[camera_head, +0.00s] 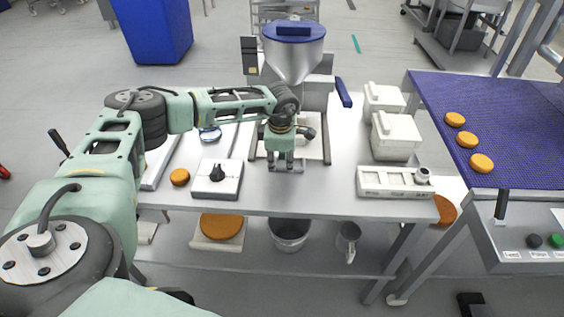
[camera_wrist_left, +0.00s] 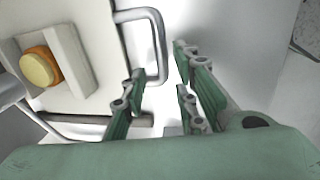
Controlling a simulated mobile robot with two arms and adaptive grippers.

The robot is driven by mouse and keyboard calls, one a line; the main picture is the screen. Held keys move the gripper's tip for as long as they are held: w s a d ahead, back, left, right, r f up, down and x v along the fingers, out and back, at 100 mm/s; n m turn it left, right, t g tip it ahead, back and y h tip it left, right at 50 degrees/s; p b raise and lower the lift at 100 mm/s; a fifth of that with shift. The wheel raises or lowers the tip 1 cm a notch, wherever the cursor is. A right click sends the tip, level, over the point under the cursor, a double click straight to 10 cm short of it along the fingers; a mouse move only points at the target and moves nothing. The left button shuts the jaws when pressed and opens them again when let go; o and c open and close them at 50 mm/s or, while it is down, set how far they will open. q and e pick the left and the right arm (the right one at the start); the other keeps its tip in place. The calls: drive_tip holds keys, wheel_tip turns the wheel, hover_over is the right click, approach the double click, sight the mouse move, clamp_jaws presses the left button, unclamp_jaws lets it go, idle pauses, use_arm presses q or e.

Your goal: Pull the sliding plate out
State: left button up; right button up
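The sliding plate (camera_wrist_left: 92,50) shows in the left wrist view as a pale flat plate with a metal U-shaped handle (camera_wrist_left: 159,45) on its edge. In the head view the plate is mostly hidden by my left arm and the machine. My left gripper (camera_head: 285,168) is over the table's front edge, before the machine, pointing down. Its fingers (camera_wrist_left: 159,75) are apart, with the handle's outer bar appearing between them in the wrist view. I cannot tell whether they touch it. My right gripper is in neither view.
The machine has a steel hopper (camera_head: 293,58) behind my gripper.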

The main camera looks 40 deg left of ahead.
use_arm(q)
drive_tip(key=shift+w+f, duration=0.2)
drive_tip(key=shift+f, duration=0.85)
drive_tip(key=shift+c, duration=0.2)
clamp_jaws()
drive_tip(key=shift+r, duration=0.1)
